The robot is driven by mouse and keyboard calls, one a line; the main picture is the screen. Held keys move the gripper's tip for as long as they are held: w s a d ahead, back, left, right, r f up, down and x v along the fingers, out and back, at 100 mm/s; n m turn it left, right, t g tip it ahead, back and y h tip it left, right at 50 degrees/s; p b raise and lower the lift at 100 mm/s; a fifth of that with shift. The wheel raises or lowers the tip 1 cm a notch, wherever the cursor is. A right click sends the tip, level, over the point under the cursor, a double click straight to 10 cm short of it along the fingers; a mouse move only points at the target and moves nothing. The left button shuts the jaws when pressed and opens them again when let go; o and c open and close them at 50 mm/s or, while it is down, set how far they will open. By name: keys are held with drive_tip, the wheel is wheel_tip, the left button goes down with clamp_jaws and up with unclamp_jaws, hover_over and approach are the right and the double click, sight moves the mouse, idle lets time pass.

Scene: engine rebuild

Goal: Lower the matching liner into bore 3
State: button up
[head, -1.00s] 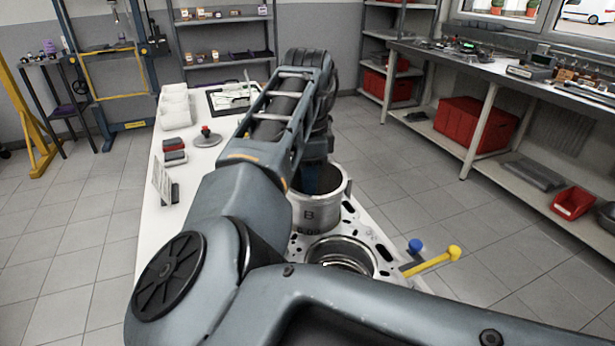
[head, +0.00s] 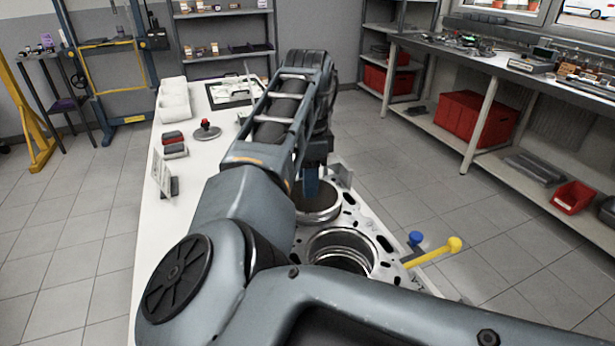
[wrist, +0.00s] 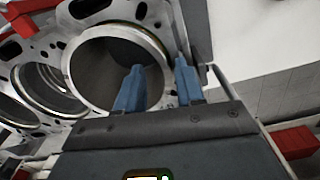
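The grey metal liner (head: 327,214) sits low in a bore of the engine block (head: 385,242), with its rim close to the deck. Its round mouth also shows in the wrist view (wrist: 84,42). I cannot read a bore number. My gripper (wrist: 158,76) has two blue fingers straddling the liner's wall, one inside the mouth and one outside. A gap shows between the fingers and the rim, so they look open. In the head view my gripper (head: 311,183) is at the liner's far side, partly hidden by my arm.
An open bore (head: 342,247) with ringed walls lies nearer, beside the liner. The white table (head: 185,225) holds white bins (head: 174,100), a small stand (head: 163,174) and a red-knobbed disc (head: 205,130).

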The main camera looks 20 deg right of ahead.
drive_tip(key=shift+o, duration=0.2)
wheel_tip(320, 180, up, 8)
drive_tip(key=shift+b, duration=0.4)
drive_tip(key=shift+f, duration=0.1)
idle(0.5)
